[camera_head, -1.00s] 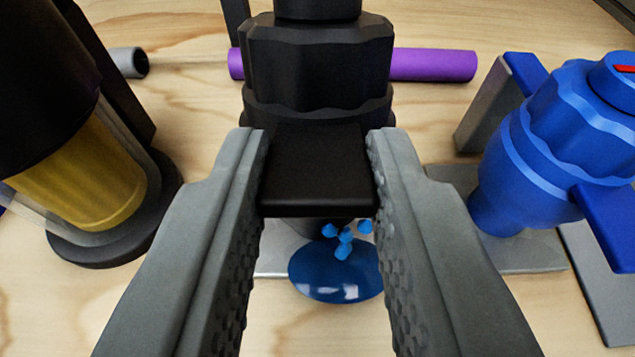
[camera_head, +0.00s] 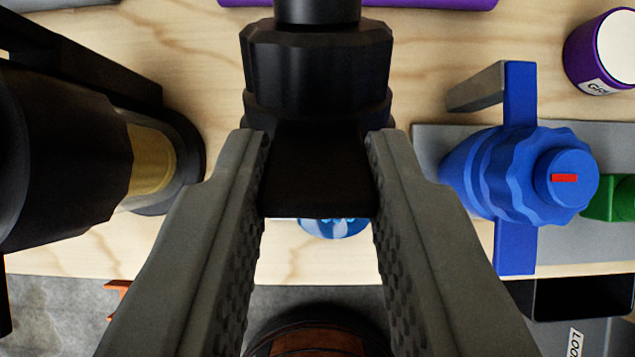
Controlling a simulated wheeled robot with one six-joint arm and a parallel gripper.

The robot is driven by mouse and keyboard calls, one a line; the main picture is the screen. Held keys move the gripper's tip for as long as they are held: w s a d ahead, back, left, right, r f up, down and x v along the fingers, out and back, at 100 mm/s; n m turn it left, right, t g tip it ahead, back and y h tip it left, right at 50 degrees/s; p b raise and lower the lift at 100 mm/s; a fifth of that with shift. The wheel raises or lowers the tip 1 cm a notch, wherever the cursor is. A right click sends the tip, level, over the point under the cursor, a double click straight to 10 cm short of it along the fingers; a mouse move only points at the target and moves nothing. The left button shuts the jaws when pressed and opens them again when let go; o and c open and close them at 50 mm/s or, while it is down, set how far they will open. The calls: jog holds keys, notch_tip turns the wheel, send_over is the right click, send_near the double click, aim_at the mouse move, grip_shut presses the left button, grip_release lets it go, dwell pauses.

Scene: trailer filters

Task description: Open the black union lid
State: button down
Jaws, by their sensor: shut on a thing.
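The black union lid (camera_head: 318,75) is at the top centre of the view, a ribbed black body with a flat black tab (camera_head: 318,170) pointing toward me. My gripper (camera_head: 318,150) is shut on that tab, one grey finger on each side, both touching it. A blue round thing (camera_head: 335,228) shows partly below the tab, mostly hidden by it. I cannot see what lies beneath the lid.
A black housing with a yellow filter (camera_head: 152,160) stands at left. A blue union valve (camera_head: 535,175) with a red mark stands at right, with a green part (camera_head: 610,198) beside it. A purple-rimmed can (camera_head: 603,52) is at upper right. The wooden board's front edge is below.

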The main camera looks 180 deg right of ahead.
jog(key=shift+w+r, duration=0.35)
jog(key=shift+w, duration=0.3)
jog(key=shift+w+r, duration=0.35)
jog(key=shift+w, duration=0.25)
jog(key=shift+w+r, duration=0.25)
jog(key=shift+w, duration=0.65)
jog(key=shift+w+r, duration=0.2)
jog(key=shift+w, duration=0.7)
jog(key=c, duration=1.2)
grip_release()
jog(key=shift+o, duration=0.2)
jog(key=v, duration=1.7)
jog(key=shift+s, duration=0.2)
